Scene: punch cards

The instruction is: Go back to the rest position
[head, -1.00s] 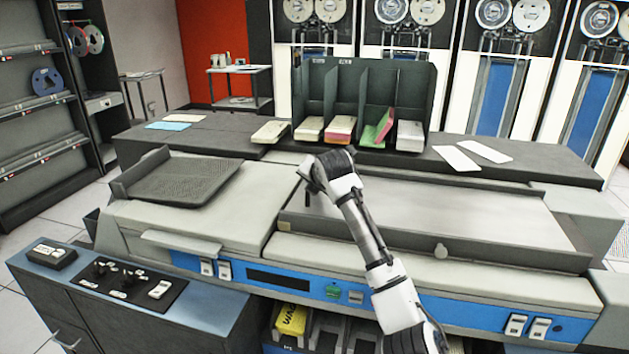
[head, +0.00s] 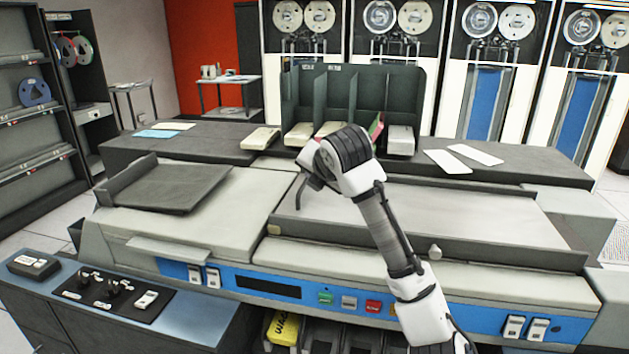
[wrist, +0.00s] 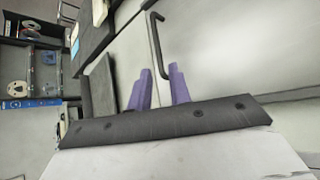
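My gripper (head: 303,190) is at the end of my white and grey arm, above the grey top of the card machine (head: 450,225). In the head view it is small, dark and partly hidden by my wrist. The wrist view shows its two purple fingers (wrist: 162,88) standing apart with a clear gap and nothing between them. It is open and empty. A dark bent rod (wrist: 155,45) shows beyond the fingers in the wrist view.
A dark sorter rack (head: 420,90) with several card stacks stands behind my arm, which partly hides it. A dark tray (head: 170,188) is at the machine's left. White cards (head: 475,154) lie at the right on the back counter. A control desk (head: 200,310) is at front left.

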